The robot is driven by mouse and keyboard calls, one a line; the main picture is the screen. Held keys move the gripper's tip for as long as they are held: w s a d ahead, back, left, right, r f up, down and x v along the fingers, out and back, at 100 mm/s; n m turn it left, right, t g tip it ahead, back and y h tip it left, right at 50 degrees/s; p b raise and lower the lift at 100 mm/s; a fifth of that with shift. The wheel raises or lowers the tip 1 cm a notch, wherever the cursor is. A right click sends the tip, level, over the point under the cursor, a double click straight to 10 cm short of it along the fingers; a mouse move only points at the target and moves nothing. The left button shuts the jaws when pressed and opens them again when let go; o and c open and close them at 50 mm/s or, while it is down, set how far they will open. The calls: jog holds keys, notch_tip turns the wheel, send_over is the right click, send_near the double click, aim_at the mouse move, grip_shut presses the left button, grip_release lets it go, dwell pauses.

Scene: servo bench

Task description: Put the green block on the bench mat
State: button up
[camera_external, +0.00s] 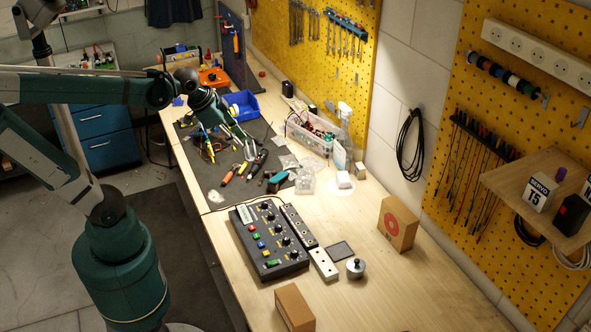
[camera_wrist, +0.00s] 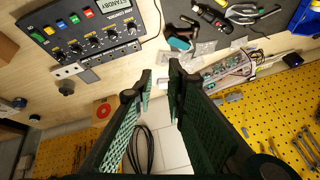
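I cannot pick out a loose green block in either view. A small green piece sits on the black control box, at the end of a coloured row in the external view (camera_external: 272,263) and in the wrist view (camera_wrist: 61,24). The dark bench mat (camera_external: 207,187) lies on the bench with tools on it; part of it shows at the top of the wrist view (camera_wrist: 180,12). My gripper (camera_external: 250,150) hangs over the mat's tool area in the external view. In the wrist view its fingers (camera_wrist: 160,75) are apart with nothing between them.
The control box (camera_external: 270,240), a cardboard box (camera_external: 397,224), another box (camera_external: 294,307) and a metal weight (camera_external: 356,268) stand on the nearer bench. A teal tool (camera_external: 277,181) lies by the mat edge. A clear bin (camera_external: 310,135) stands behind.

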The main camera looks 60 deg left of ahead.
jog(key=s+d+f+n+t, duration=0.1)
jog(key=s+d+f+n, duration=0.1)
jog(key=s+d, duration=0.4)
jog(key=shift+s+f+n+h, duration=0.2)
jog(key=shift+s+n+h, duration=0.3)
jog(key=shift+n, duration=0.3)
jog(key=shift+f, duration=0.1)
notch_tip(320, 180, down, 7)
jog(key=b, duration=0.7)
jog(key=shift+r, duration=0.2)
dwell(0.4)
